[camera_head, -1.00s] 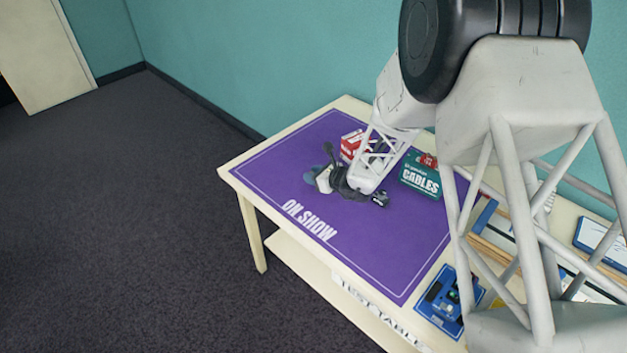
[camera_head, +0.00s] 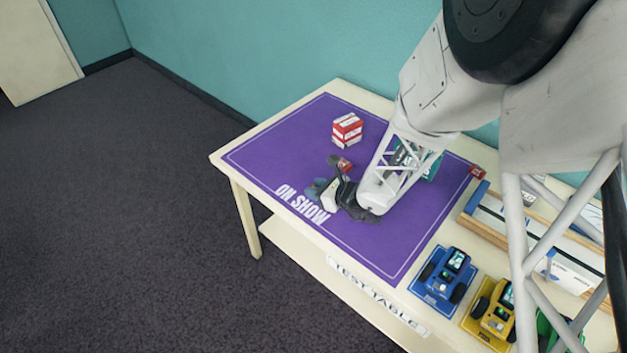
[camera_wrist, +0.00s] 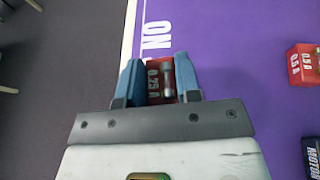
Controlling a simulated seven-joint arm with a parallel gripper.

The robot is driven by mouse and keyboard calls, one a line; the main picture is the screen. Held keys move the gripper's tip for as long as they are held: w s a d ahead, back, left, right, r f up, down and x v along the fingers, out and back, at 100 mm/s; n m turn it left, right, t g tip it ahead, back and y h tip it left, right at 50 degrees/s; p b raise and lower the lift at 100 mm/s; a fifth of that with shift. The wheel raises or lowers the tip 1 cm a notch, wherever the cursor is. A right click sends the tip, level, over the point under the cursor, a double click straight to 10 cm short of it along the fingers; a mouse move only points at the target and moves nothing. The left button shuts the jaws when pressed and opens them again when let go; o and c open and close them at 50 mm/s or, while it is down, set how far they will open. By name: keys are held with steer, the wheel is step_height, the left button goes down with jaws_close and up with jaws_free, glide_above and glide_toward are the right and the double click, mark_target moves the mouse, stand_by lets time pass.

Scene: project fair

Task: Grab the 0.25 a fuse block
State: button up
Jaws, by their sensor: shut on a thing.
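In the wrist view, my gripper (camera_wrist: 159,78) is shut on a small red fuse block (camera_wrist: 154,82). The block sits between the two blue fingers, with a metal-ended fuse on it and white lettering that looks like 0.25 A. In the head view, my gripper (camera_head: 316,190) is low over the purple mat, near the ON SHOW lettering. The held block is not clear there. Whether it touches the mat I cannot tell. Another red block (camera_wrist: 303,65), marked 0.5 A, lies on the mat to the right in the wrist view.
A red and white box (camera_head: 347,131) stands on the purple mat (camera_head: 290,145). A green box (camera_head: 432,170) is partly behind my arm. A small red block (camera_head: 478,172) lies at the right. Blue (camera_head: 443,276) and yellow (camera_head: 491,308) devices stand at the front right. The mat's left is clear.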

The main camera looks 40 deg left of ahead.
steer(key=shift+s+d+r, duration=0.1)
steer(key=shift+s+d, duration=0.3)
steer(key=shift+d, duration=0.25)
